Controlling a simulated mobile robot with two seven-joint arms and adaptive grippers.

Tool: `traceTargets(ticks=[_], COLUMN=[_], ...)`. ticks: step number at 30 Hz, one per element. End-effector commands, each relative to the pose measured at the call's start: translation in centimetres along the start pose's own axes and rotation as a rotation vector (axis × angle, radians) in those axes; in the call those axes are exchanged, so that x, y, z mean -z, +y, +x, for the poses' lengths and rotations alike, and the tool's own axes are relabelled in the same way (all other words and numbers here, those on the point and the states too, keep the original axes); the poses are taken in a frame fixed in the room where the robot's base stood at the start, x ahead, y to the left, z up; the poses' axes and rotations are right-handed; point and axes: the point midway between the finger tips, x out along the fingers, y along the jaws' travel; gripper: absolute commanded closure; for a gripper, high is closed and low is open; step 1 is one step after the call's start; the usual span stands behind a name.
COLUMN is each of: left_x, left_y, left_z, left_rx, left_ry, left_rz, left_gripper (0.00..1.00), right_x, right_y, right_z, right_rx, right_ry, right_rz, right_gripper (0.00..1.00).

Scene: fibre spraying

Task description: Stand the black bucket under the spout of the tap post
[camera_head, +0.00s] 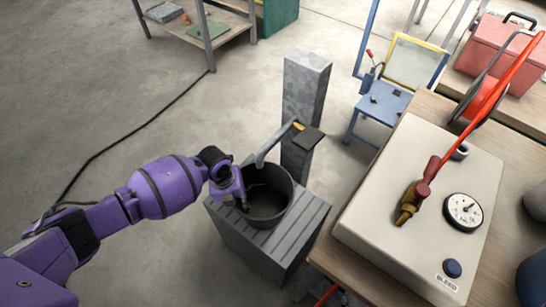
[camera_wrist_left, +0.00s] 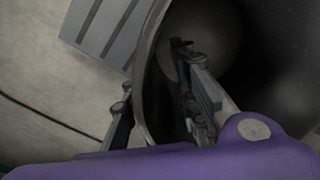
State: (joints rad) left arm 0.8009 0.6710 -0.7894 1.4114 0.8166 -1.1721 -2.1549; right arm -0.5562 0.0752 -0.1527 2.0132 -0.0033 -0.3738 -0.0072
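The black bucket (camera_head: 272,212) stands upright on a grey slatted stand (camera_head: 250,250), at the foot of the grey tap post (camera_head: 303,90). The spout (camera_head: 275,144) slants from the post, and its end shows over the bucket's far rim. My left gripper (camera_head: 243,201) is at the bucket's left rim. In the left wrist view my gripper (camera_wrist_left: 155,85) is open, with one finger outside the bucket wall (camera_wrist_left: 148,75) and the other inside; the fingers look apart. The finger tips are partly hidden in the head view. My right gripper is not in view.
A wooden table (camera_head: 335,262) with a beige gauge box (camera_head: 385,215) is close on the right. A blue chair-like frame (camera_head: 385,105) stands behind it. A shelf (camera_head: 220,28) stands at the back; a black cable (camera_head: 130,138) crosses open floor on the left.

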Motion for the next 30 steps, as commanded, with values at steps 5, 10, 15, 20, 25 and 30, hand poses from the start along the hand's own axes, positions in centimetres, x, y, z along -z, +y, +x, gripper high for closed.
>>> traceTargets(ticks=[5,10,15,20,25,30], left_x=[0.0,-0.1,-0.2,-0.2,-0.1,0.0], left_y=[0.0,0.0,0.0,0.0,0.0,0.0], left_z=[0.0,-0.9,-4.0,-7.5,-10.4,-11.8], left_rx=[0.0,0.001,0.001,0.001,0.0,0.001], left_ry=[0.001,-0.002,-0.004,-0.004,-0.003,0.0], left_rz=[0.0,0.001,0.002,0.003,0.001,-0.001], left_gripper=[0.73,0.73,0.73,0.73,0.73,0.73], right_x=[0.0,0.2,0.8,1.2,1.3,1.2], right_y=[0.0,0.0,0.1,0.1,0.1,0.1], right_z=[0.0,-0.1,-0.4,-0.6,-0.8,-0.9], right_rx=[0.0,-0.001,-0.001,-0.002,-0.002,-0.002], right_ry=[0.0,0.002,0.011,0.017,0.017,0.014], right_rz=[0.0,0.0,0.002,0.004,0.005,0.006], right_gripper=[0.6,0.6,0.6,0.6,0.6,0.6])
